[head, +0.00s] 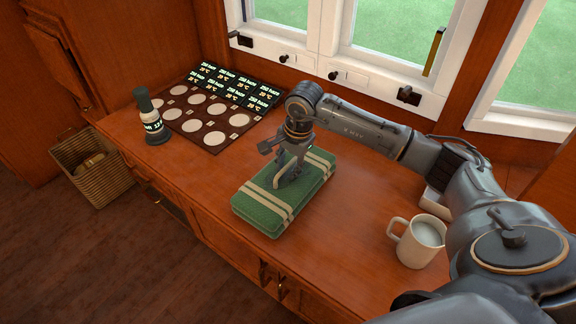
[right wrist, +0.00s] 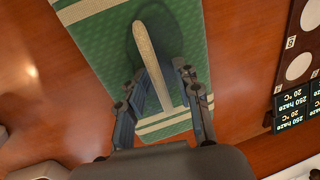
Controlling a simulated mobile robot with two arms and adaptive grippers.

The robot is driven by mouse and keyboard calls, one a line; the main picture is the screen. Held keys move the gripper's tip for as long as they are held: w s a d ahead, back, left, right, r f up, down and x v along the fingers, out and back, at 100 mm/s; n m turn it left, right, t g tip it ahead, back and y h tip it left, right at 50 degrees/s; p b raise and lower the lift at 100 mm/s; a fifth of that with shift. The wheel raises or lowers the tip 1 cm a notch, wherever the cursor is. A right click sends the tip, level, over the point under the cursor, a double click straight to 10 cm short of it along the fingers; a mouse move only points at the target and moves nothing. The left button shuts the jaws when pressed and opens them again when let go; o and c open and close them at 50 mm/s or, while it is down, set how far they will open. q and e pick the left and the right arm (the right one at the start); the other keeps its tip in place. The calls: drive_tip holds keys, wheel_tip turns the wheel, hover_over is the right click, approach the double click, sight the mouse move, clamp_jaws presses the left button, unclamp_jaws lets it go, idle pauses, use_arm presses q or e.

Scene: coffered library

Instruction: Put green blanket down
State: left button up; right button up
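The green blanket (head: 262,212) is a folded, flat bundle with pale stripes. It appears to lie flat on the wooden desk (head: 325,240), near its front edge. A beige strap-like loop (right wrist: 150,55) rises from its top. My right gripper (head: 290,165) is directly above the blanket, pointing down. The blanket (right wrist: 100,45) fills the middle of that view. My left gripper is not in view.
A white mug (head: 418,243) stands right of the blanket. Behind is a dark board (head: 212,112) with pale discs and labelled black cards. A wicker basket (head: 92,172) is on the floor. Bare desk lies between blanket and mug.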

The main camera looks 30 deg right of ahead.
sight(295, 178)
wheel_tip(295, 178, up, 3)
drive_tip(key=shift+s+d+f+p, duration=0.1)
drive_tip(key=shift+s+d+p, duration=0.05)
drive_tip(key=shift+p, duration=0.3)
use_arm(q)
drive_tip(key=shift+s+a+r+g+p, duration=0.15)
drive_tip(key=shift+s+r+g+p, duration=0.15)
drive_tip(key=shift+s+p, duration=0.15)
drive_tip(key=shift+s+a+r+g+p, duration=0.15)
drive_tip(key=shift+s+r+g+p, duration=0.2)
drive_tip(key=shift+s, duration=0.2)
use_arm(e)
wheel_tip(295, 178, up, 9)
drive_tip(key=s, duration=0.1)
drive_tip(key=shift+s+d, duration=0.3)
drive_tip(key=shift+s, duration=0.05)
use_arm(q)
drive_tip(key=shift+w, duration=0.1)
